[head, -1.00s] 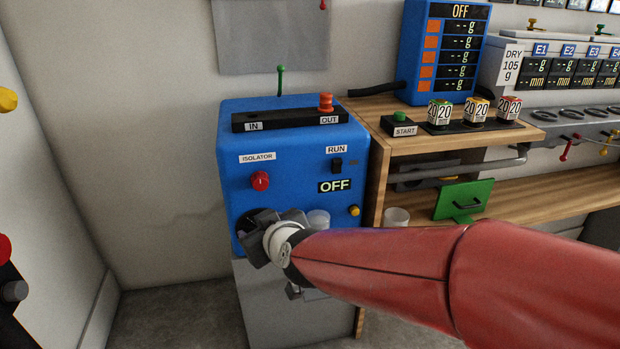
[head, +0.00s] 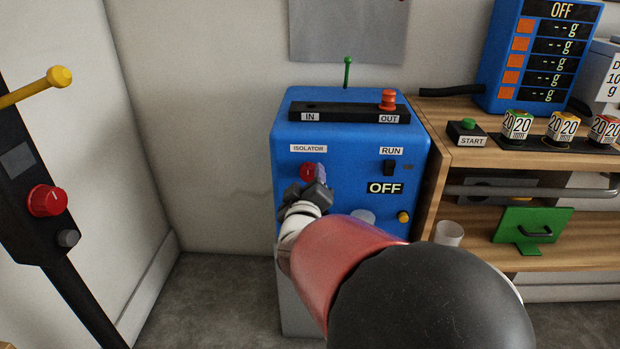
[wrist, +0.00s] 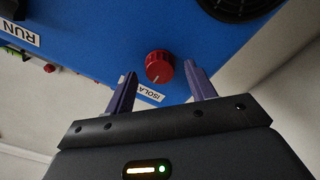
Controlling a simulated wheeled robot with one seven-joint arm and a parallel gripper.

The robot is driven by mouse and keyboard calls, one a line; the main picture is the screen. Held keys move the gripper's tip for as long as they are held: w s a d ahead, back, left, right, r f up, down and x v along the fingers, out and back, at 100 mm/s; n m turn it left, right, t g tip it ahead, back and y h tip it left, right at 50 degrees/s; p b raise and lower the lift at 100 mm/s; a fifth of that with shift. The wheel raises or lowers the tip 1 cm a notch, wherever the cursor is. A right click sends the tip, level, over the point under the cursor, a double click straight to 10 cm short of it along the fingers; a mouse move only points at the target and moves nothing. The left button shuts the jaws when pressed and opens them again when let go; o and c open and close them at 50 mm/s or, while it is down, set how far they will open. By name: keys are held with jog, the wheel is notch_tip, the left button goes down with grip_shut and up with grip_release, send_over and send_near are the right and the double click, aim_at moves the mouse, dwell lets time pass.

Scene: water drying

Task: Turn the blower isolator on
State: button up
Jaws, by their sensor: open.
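The blower is a blue box (head: 345,140) by the wall. Its red isolator knob (head: 308,171) sits on the front face below the ISOLATOR label (head: 308,148). The display (head: 385,188) reads OFF. My gripper (head: 320,172) is in front of the knob, partly covering its right side. In the wrist view the red knob (wrist: 159,67) lies between and beyond the two open purple fingertips of my gripper (wrist: 161,80), with nothing held. The knob appears apart from both fingers, with blue panel visible around it.
The RUN switch (head: 389,167) and a yellow knob (head: 403,217) are on the same panel. A wooden bench (head: 480,160) with a START button (head: 468,125) stands at right. A dark post with another red knob (head: 47,201) and a yellow lever stands at left.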

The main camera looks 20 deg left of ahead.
jog(key=shift+x, duration=0.8)
jog(key=c, duration=1)
jog(key=shift+o, duration=0.2)
